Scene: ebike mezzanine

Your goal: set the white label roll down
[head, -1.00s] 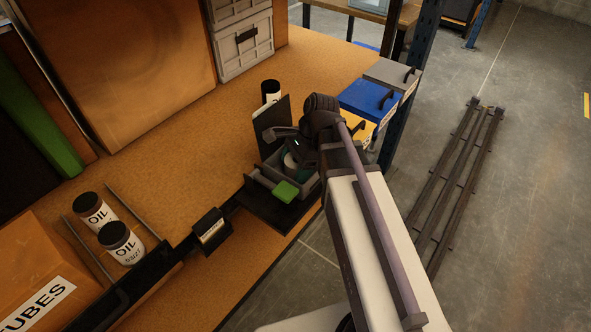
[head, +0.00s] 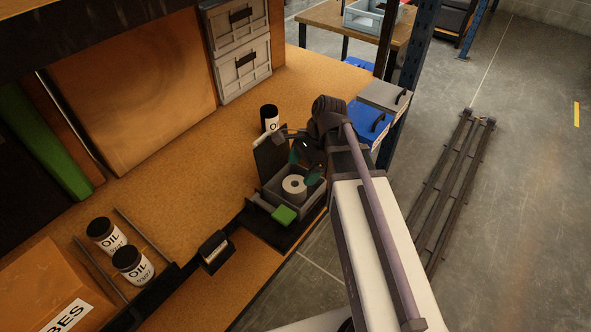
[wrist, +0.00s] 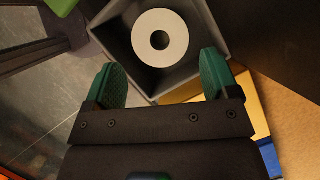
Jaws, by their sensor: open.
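The white label roll (head: 293,196) sits in a grey open bin (head: 268,196) on the bench edge, with its round hole facing up. In the wrist view the roll (wrist: 180,38) lies on the bin's dark floor, clear of the fingers, inside the bin's walls (wrist: 112,35). My gripper (head: 304,166) is above the bin, with its green fingers spread. In the wrist view my gripper (wrist: 160,72) is open and empty, with the roll beyond the gap between the fingertips.
A green block (head: 284,215) is at the bin's front. A dark upright panel (head: 268,154) and a black-capped bottle (head: 269,118) stand behind it. Blue (head: 371,122) and grey (head: 384,96) lidded boxes are at the right. Two oil bottles (head: 131,265) stand at the left.

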